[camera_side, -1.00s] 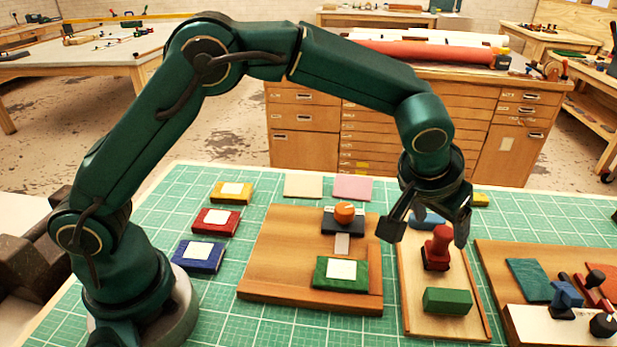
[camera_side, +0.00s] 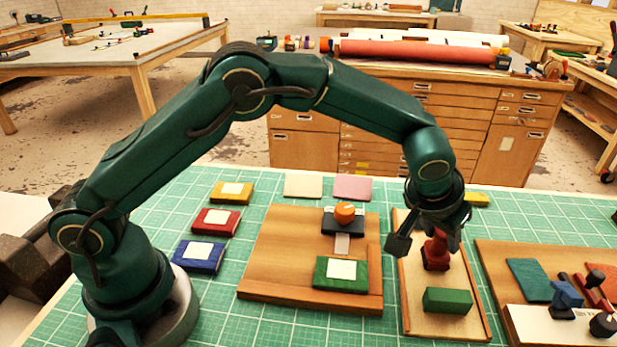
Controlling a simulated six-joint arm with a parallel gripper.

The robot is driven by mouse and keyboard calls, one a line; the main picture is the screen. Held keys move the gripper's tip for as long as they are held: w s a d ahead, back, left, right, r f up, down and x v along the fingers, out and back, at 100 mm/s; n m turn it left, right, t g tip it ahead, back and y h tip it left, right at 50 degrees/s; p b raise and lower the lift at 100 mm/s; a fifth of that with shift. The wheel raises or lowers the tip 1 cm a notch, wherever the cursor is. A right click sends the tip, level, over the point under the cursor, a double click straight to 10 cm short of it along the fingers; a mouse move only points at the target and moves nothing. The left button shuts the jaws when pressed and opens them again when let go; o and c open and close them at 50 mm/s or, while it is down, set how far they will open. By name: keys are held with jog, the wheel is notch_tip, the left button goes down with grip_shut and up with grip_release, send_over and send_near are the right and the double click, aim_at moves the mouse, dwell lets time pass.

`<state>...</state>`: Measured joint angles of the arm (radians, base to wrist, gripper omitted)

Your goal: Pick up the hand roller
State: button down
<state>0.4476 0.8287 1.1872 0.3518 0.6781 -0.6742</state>
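A red, knob-topped tool (camera_side: 436,256) stands upright in a shallow wooden tray (camera_side: 412,318). I cannot tell for sure whether it is the hand roller. My gripper (camera_side: 427,243) points down over this tool, its fingers apart. One dark finger is left of the red top, and the other is partly hidden at its right. I see no clear grip on the tool, and contact cannot be told. Small red, blue and black tools (camera_side: 566,293) lie on the right-hand board; their kind is unclear.
A green block (camera_side: 447,300) lies in front of the red tool. Left of the tray is a wooden board (camera_side: 275,255) with an orange knob (camera_side: 345,211) and a green pad (camera_side: 327,283). Yellow, red and blue pads lie further left. The green mat is clear between them.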

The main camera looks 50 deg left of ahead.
jog(key=shift+r, duration=0.45)
notch_tip(320, 180, up, 3)
jog(key=shift+r, duration=0.1)
jog(key=s+a+r, duration=0.1)
jog(key=a+r, duration=0.6)
jog(key=a, duration=0.4)
jog(key=shift+a, duration=0.35)
jog(key=shift+s, duration=0.1)
jog(key=c, duration=1.2)
grip_release()
jog(key=shift+c, duration=0.2)
grip_shut()
